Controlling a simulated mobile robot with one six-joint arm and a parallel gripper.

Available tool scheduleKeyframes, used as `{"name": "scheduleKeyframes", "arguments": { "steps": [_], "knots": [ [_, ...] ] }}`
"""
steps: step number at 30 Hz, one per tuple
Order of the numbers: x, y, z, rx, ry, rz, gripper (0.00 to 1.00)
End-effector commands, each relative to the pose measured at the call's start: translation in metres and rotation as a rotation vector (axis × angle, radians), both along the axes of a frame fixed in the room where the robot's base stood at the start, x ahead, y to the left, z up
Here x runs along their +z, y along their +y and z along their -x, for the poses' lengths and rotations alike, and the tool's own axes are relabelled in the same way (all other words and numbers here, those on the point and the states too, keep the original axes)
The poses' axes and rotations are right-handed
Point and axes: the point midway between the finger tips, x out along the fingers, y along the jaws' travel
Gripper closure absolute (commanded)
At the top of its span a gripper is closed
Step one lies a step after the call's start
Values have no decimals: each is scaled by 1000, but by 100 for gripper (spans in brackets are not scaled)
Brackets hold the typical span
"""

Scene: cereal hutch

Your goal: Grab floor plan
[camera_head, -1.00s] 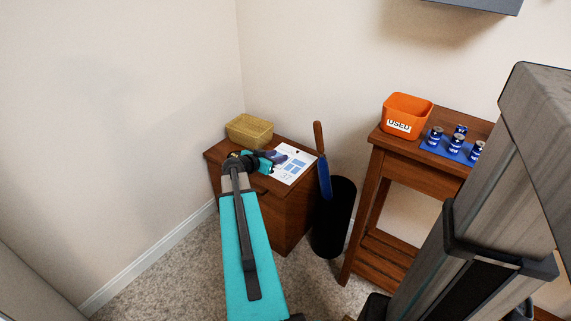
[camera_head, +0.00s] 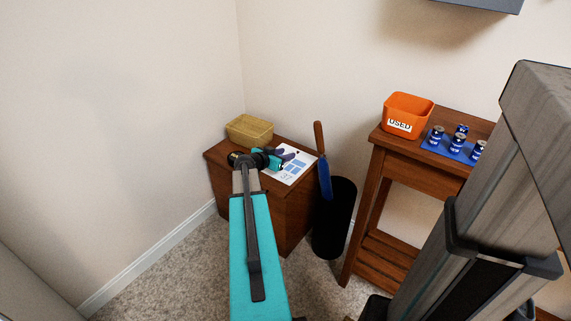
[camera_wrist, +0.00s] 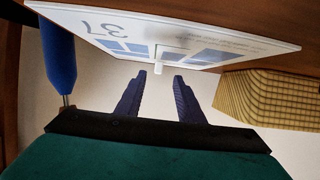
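The floor plan (camera_head: 291,171) is a flat white sheet with blue blocks and the number 37. It lies on top of the brown wooden cabinet (camera_head: 281,215) in the head view. In the wrist view the floor plan (camera_wrist: 215,47) spans the top of the picture, with a small white tab (camera_wrist: 158,68) at its near edge. My gripper (camera_head: 288,155) is over the sheet in the head view and covers part of it. In the wrist view my gripper (camera_wrist: 160,78) is open, its two dark fingers apart and pointing toward the tab. Nothing shows between them.
A yellow woven basket (camera_head: 249,130) stands behind the sheet; it also shows in the wrist view (camera_wrist: 268,97). A black bin (camera_head: 335,220) holding a blue tool with a wooden handle (camera_head: 323,160) stands right of the cabinet. An orange bin (camera_head: 405,113) and blue cans are on the right table.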

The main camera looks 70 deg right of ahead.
Motion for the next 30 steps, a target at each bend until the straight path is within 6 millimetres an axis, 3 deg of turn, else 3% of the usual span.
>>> {"name": "scheduleKeyframes", "arguments": {
  "steps": [13, 30],
  "knots": [
    [-17, -40, 13, -1, -1, 0, 66],
    [-17, -42, 14, -1, 0, 0, 66]
  ]
}}
